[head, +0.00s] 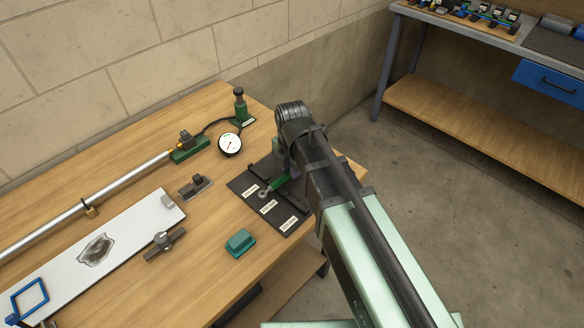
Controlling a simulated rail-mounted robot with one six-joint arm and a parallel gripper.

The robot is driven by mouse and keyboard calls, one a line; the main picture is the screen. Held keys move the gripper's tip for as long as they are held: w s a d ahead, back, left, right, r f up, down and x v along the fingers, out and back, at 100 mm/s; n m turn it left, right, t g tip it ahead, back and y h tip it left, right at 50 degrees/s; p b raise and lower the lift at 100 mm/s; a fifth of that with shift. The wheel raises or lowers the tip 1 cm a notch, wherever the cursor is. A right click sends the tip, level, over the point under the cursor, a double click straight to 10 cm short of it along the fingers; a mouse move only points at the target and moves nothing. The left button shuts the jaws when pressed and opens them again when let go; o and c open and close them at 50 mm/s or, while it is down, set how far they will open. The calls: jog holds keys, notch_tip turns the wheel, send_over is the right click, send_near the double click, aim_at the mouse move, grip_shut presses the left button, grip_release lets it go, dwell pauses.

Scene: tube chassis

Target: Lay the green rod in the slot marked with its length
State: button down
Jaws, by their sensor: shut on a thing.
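The green rod (279,182) is over the black slotted board (246,183) near the table's right end. Its grey ring-shaped end (263,193) points to the lower left. My gripper (291,172) is at the rod's upper right end and shut on it. My arm hides the gripper's fingers in part and the right part of the board. White labels, such as the front one (289,223), lie along the board's left and front side. Their print is too small to read. I cannot tell whether the rod touches the board or is held above it.
A teal block (240,242) sits in front of the board. A dial gauge (230,144) and a green stand (240,108) are behind it. A black clamp (195,185), a white plate (122,240) and a long metal tube (95,202) lie to the left.

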jog(key=shift+f, duration=0.35)
jog(key=c, duration=1)
grip_release()
jog(key=shift+r, duration=0.1)
notch_tip(320, 180, up, 13)
jog(key=p, duration=1.2)
jog(key=shift+p, duration=0.4)
jog(key=s+d+m, duration=0.4)
jog(key=d+m, duration=0.4)
jog(key=m, duration=0.5)
jog(key=s+d+m, duration=0.4)
jog(key=d+m, duration=0.3)
jog(key=m, duration=0.7)
jog(key=shift+s+d, duration=0.35)
jog(key=shift+d, duration=0.05)
